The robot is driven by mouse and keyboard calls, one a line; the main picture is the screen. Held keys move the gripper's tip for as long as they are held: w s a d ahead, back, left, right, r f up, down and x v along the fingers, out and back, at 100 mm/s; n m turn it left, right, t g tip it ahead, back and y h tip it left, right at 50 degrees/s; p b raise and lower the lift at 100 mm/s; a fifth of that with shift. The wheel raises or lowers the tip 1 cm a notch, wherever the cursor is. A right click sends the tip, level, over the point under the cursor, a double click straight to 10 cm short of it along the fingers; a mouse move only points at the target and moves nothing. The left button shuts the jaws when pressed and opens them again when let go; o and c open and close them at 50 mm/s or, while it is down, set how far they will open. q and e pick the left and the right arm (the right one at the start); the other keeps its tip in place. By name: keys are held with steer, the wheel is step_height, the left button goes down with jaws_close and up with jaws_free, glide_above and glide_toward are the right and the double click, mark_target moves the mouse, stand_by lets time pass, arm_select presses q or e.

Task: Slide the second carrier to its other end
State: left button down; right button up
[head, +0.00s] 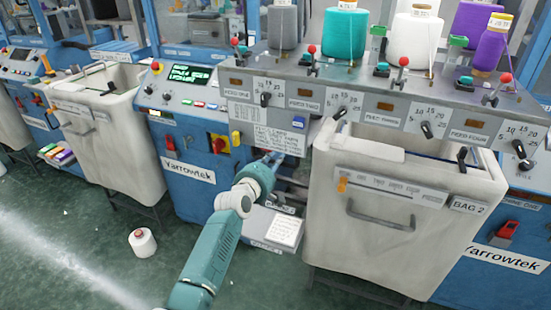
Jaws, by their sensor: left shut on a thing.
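My left gripper (274,158) is at the lower edge of the grey front panel, just left of the bag marked BAG 2. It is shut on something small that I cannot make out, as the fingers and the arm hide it. The grey panel (240,113) carries several feed labels and black dials (340,113). Above it, several red-knobbed levers (312,50) stand in a row on the grey top. I cannot tell which part is the second carrier. My right gripper is not in view.
Yarn cones, one of them teal (344,35), stand behind the levers. The white bag BAG 2 (390,255) hangs right of my gripper; another white bag (120,150) is at the left.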

arm_select(q)
steer(key=shift+s+f, duration=0.2)
steer(key=shift+f, duration=0.45)
steer(key=c, duration=1.6)
jaws_free()
steer(key=shift+r, duration=0.1)
steer(key=shift+s, duration=0.1)
steer(key=v, duration=1.1)
steer(key=shift+s+a+r, duration=0.25)
steer(key=shift+r, duration=0.2)
steer(key=shift+f, duration=0.15)
